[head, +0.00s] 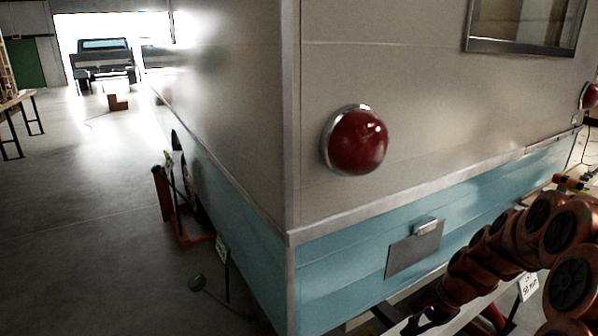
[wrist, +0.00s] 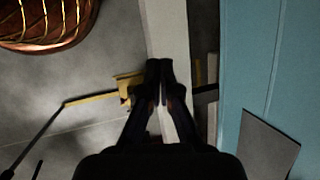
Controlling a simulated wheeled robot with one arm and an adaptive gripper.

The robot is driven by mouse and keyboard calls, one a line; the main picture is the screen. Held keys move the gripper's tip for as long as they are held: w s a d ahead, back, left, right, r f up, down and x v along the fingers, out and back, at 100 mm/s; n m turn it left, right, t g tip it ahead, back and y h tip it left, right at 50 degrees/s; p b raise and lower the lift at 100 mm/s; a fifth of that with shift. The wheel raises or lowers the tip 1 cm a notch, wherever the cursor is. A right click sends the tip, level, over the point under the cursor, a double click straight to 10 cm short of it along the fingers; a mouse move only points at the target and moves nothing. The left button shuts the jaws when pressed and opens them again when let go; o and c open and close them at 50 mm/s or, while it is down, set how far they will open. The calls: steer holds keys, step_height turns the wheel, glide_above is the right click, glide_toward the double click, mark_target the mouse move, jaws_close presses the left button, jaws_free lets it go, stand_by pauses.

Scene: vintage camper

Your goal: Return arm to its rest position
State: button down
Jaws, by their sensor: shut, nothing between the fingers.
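My gripper (wrist: 160,72) shows in the wrist view with its two dark fingers close together, shut and empty. It is over a pale beam (wrist: 172,45) beside the camper's blue lower panel (wrist: 243,75). In the head view my copper and black arm reaches in from the lower right, low along the camper's rear. A dark shape at its far end, near the bottom edge, is probably the gripper, but its fingers cannot be made out there.
The camper's silver corner (head: 291,150) fills the middle, with a red tail light (head: 357,140) and a grey plate (head: 414,249). A jack-like stand (head: 186,215) is beside its left side. Open concrete floor (head: 85,210) lies left, with a truck (head: 102,62) far back.

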steer(key=s+a+r+n+g+h+p, duration=0.1)
steer(key=s+a+r+n+p, duration=0.25)
steer(key=s+r, duration=0.4)
steer(key=s+a+r+n+g+h+p, duration=0.1)
steer(key=s+a+r+n+p, duration=0.2)
steer(key=s+a+r, duration=0.4)
steer(key=s+d+r+n+h+p, duration=0.1)
steer(key=s+r+n+p, duration=0.2)
steer(key=s+r, duration=0.2)
steer(key=s+d+r+n+h+p, duration=0.1)
steer(key=s+r, duration=0.4)
steer(key=s, duration=0.5)
steer(key=shift+s+d+n+g+h+p, duration=0.15)
steer(key=shift+d+n+g+h+p, duration=0.25)
steer(key=shift+n+p, duration=0.8)
steer(key=shift+a+r, duration=0.1)
steer(key=shift+a, duration=0.05)
